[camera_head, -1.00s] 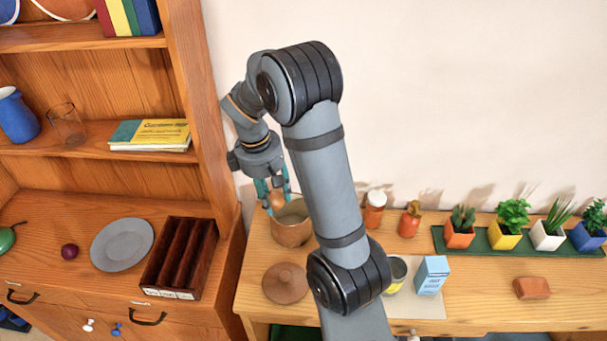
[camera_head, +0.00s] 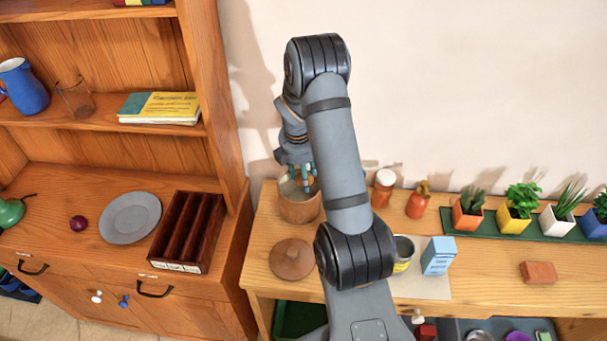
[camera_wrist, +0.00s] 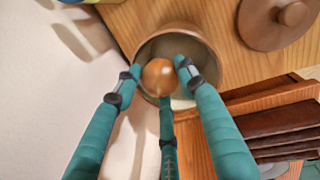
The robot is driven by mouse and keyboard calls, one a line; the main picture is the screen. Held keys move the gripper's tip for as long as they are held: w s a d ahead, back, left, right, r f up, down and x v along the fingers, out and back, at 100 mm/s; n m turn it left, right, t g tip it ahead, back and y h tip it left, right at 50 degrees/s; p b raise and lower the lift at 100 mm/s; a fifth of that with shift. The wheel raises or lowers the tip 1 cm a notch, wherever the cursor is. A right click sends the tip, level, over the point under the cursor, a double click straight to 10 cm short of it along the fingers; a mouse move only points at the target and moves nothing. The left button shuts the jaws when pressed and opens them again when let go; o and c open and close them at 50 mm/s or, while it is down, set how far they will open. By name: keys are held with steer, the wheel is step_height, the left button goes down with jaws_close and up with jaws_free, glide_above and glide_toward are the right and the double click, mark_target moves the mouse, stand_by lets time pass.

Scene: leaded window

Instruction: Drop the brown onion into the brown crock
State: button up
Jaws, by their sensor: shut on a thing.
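The brown onion (camera_wrist: 159,77) is held between the teal fingers of my gripper (camera_wrist: 160,82) in the wrist view. The brown crock (camera_wrist: 205,42) is open and stands directly beyond the onion, its rim surrounding the onion in that view. In the head view the crock (camera_head: 300,209) stands at the left end of the wooden table, and my gripper (camera_head: 303,178) points down at its mouth. The onion is hard to make out there. I cannot tell how far the fingertips are below the rim.
The crock's round lid (camera_head: 292,259) lies in front of it. An orange-brown jar (camera_head: 384,188) stands to the right. The bookcase upright (camera_head: 222,90) rises close on the left. A dark divided tray (camera_head: 188,232) sits on the cabinet.

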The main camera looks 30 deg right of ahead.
mark_target(301, 183)
steer(key=shift+f, duration=0.2)
steer(key=o, duration=1.2)
steer(key=r, duration=0.4)
steer(key=s+a+r, duration=0.1)
steer(key=r, duration=0.7)
steer(key=shift+s+a, duration=0.15)
steer(key=shift+a, duration=0.2)
steer(key=f, duration=0.4)
steer(key=d+f, duration=0.1)
steer(key=f, duration=0.3)
steer(key=w+f, duration=0.1)
steer(key=f, duration=0.3)
steer(key=shift+w+d+f, duration=0.1)
steer(key=shift+d, duration=0.25)
step_height(301, 183, up, 5)
steer(key=p, duration=0.4)
